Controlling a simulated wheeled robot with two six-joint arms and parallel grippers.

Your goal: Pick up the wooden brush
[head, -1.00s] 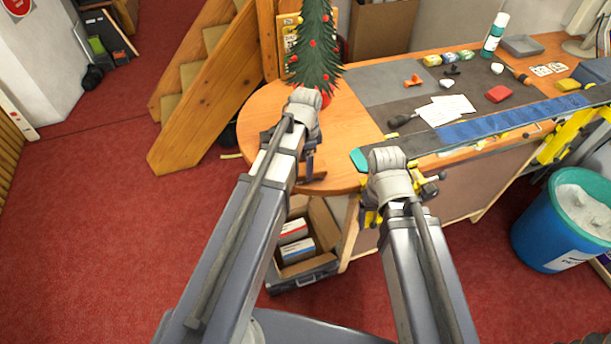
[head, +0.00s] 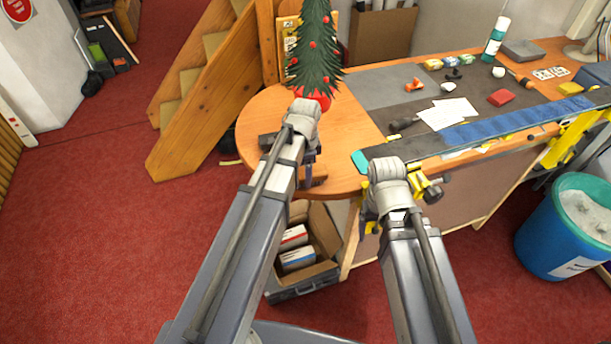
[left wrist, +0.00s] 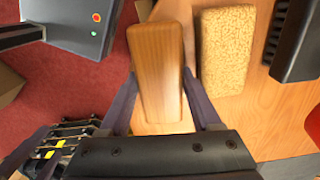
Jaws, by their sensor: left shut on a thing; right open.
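The wooden brush (left wrist: 158,65) is a smooth brown block between the two dark fingers of my left gripper (head: 310,170). In the left wrist view these fingers are shut on it from both sides. In the head view the brush (head: 313,181) shows as a small brown piece below the gripper, near the front edge of the round wooden table end (head: 352,140). I cannot tell whether it touches the tabletop. My right gripper (head: 370,224) is open, beside the front of the bench; its fingers are partly hidden by its wrist.
A tan, grainy block (left wrist: 226,48) and a black ridged object (left wrist: 297,38) lie beside the brush. A small Christmas tree (head: 314,50) stands behind my left gripper. White papers (head: 448,113) and small tools lie on the bench. A blue bin (head: 565,235) stands at right.

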